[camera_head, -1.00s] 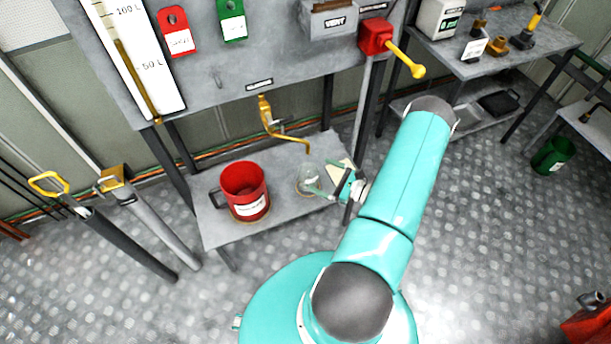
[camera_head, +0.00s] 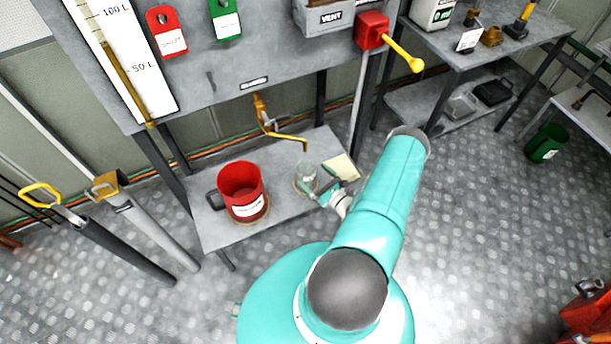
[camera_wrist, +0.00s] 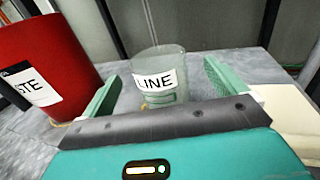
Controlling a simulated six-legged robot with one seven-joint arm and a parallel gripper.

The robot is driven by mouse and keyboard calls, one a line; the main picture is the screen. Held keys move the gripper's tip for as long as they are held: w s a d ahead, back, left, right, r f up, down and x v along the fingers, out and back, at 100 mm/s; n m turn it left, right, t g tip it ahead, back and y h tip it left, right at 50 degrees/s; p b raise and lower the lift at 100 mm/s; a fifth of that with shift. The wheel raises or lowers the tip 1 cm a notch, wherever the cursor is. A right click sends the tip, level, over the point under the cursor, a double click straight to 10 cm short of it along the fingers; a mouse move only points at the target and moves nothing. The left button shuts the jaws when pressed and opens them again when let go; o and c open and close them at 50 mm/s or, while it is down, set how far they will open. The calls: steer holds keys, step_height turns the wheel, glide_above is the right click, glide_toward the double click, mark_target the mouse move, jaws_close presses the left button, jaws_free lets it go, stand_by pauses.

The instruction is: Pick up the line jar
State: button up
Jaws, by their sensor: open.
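The line jar (camera_wrist: 158,66) is a clear glass jar with a white label reading LINE. It stands upright on a low grey bench (camera_head: 217,235), and in the head view the jar (camera_head: 306,176) shows small beside my gripper (camera_head: 318,190). In the wrist view my gripper (camera_wrist: 160,92) is open, with one green finger on each side of the jar's near space. The jar stands between and just ahead of the fingers, with no contact that I can make out. The jar's lower front is partly hidden by the gripper body.
A red jug (camera_head: 241,190) with a white label stands left of the jar on the bench. A pale flat pad (camera_head: 341,168) lies to the right. A brass tap (camera_head: 283,134) reaches out above and behind the jar.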

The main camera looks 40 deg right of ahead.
mark_target(300, 162)
steer(key=w, duration=0.5)
steer(key=shift+w+r, duration=0.1)
steer(key=shift+w, duration=0.05)
steer(key=shift+a, duration=0.1)
steer(key=c, duration=1.5)
steer(key=shift+o, duration=0.2)
steer(key=shift+r, duration=0.2)
